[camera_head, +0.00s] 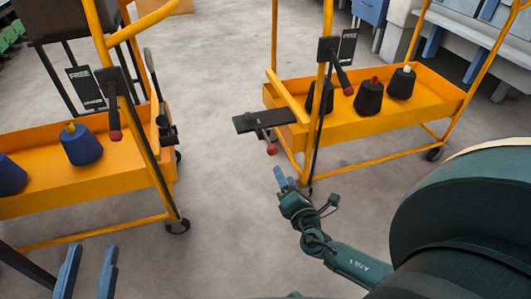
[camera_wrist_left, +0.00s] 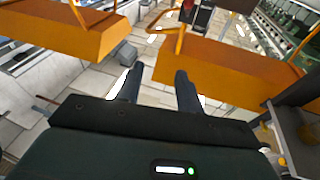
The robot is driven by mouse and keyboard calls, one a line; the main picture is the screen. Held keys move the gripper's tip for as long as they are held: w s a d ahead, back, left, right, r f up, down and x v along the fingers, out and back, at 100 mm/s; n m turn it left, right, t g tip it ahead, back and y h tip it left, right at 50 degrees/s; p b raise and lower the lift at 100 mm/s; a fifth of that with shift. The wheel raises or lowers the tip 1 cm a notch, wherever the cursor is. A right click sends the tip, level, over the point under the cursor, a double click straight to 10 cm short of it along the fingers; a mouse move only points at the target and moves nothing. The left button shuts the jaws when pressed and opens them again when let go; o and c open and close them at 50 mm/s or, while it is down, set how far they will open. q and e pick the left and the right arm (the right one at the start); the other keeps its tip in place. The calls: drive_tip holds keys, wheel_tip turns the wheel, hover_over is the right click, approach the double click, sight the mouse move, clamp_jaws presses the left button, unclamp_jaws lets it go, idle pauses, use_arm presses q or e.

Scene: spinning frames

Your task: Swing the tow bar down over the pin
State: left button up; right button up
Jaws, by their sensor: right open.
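I cannot clearly make out the pin. My left gripper (camera_head: 88,272) is open at the lower left, apart from the bar; its fingers also show in the left wrist view (camera_wrist_left: 158,88), with nothing between them. My right gripper (camera_head: 281,180) is open below the plate.
Both carts carry yarn cones, such as a blue cone (camera_head: 82,147) and a black cone (camera_head: 369,98). Red-tipped levers (camera_head: 115,132) (camera_head: 346,87) hang on the cart posts. Grey floor (camera_head: 215,80) lies clear between the carts. Machines (camera_head: 470,40) stand at upper right.

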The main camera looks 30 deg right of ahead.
sight(273, 153)
drive_tip(key=b+x, duration=0.2)
drive_tip(key=x, duration=1)
drive_tip(key=shift+d, duration=0.1)
drive_tip(key=shift+c, duration=0.3)
clamp_jaws()
